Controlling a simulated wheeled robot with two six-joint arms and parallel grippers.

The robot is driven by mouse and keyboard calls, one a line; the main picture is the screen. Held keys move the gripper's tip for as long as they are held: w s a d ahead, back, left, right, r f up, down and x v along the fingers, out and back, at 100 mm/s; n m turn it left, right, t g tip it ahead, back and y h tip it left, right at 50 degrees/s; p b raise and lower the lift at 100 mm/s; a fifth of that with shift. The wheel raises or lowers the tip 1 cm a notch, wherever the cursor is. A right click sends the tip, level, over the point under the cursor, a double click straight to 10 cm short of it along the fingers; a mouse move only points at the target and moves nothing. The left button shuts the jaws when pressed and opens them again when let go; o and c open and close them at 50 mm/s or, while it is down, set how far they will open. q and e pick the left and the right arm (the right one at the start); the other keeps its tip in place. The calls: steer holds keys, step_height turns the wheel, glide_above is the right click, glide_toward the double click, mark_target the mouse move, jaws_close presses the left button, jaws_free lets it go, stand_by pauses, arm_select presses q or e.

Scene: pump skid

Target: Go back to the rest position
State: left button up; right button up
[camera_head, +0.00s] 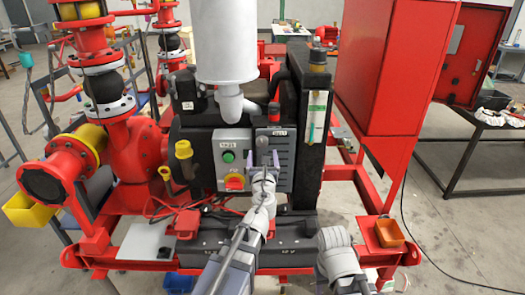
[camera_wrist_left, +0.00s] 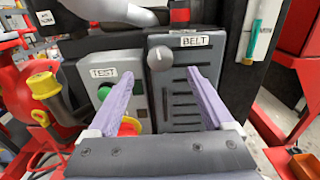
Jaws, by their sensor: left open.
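My left gripper (camera_head: 263,156) is in front of the pump skid's control panels in the head view. In the left wrist view its two lilac fingers (camera_wrist_left: 160,74) are spread apart with nothing held between them. Behind them is the grey slotted panel labelled BELT (camera_wrist_left: 182,92), with a round grey knob (camera_wrist_left: 160,58) showing between the fingers. The left finger partly covers the TEST box (camera_head: 233,160) and its red and yellow knob in the wrist view. My right arm shows only as a pale link at the bottom of the head view; its gripper is out of view.
Red pipework with a flanged end (camera_head: 50,180) stands to the left. A tall red cabinet (camera_head: 385,70) rises at the right. A dark table (camera_head: 490,130) stands farther right beyond open floor.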

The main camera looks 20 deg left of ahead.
arm_select(q)
steer(key=shift+s, duration=0.15)
steer(key=s+d+f+n+g+y, duration=0.1)
steer(key=s+f+n+g, duration=0.4)
steer(key=n, duration=0.4)
steer(key=s+f+n+g+y, duration=0.1)
steer(key=s+f+n+g, duration=0.2)
steer(key=s+f+n, duration=0.35)
steer(key=s+d+f+n+g+h, duration=0.3)
steer(key=s+d+f+n+g, duration=0.1)
steer(key=s, duration=0.4)
steer(key=s+d+f+n+g+h, duration=0.2)
steer(key=s+d+f+n+g, duration=0.3)
steer(key=s+d+n, duration=0.3)
steer(key=shift+s+d+f+n+g+h, duration=0.3)
steer(key=shift+d+f+n+h, duration=0.1)
steer(key=shift+d+f+n, duration=0.25)
